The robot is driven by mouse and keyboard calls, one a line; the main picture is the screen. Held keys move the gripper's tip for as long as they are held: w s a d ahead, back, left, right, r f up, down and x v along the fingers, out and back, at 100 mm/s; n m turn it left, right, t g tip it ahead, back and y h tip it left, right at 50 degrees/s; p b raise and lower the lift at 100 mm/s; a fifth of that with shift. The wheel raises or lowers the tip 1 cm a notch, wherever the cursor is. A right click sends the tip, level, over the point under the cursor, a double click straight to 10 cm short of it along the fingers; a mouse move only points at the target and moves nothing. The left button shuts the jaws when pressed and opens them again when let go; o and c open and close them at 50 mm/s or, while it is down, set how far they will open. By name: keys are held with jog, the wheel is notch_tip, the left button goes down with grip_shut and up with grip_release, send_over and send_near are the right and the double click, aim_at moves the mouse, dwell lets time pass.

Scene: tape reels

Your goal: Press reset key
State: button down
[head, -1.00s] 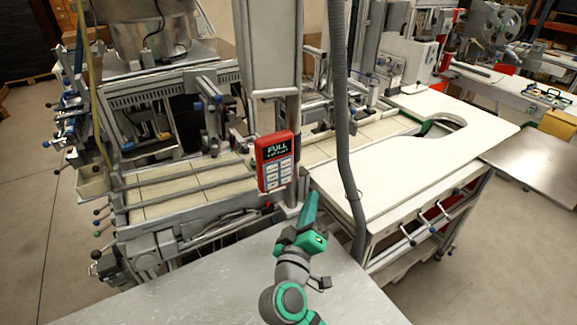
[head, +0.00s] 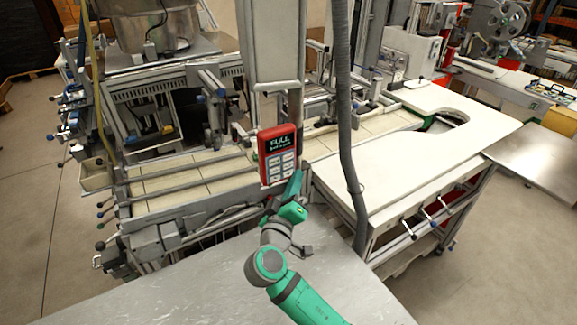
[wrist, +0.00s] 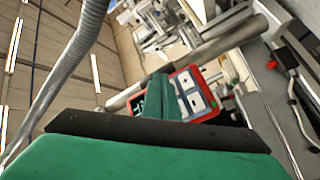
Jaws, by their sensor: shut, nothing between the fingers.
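A red control box (head: 277,154) with a dark display and several light keys is mounted on a vertical post. The display reads "FULL" with a smaller second line that I cannot read clearly. Which key is the reset key is too small to tell. My gripper (head: 297,180) is shut and empty, its tip close to the lower right of the box; whether it touches cannot be told. In the wrist view the box (wrist: 205,93) shows tilted just beyond my green gripper (wrist: 160,84), which hides part of its keypad.
A grey corrugated hose (head: 347,130) hangs just right of the box. A white worktop (head: 390,180) lies to the right and a tiled conveyor (head: 190,188) to the left. A bare grey table top (head: 190,290) is below my arm.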

jog(key=shift+w+a, duration=0.4)
jog(key=shift+w, duration=0.25)
jog(key=shift+w, duration=0.1)
dwell(1.6)
jog(key=shift+w+a, duration=0.25)
jog(key=shift+a, duration=0.2)
jog(key=shift+d, duration=0.3)
jog(key=shift+w+a, duration=0.3)
dwell(0.4)
jog(key=shift+s+d, duration=0.45)
jog(key=shift+s, duration=0.25)
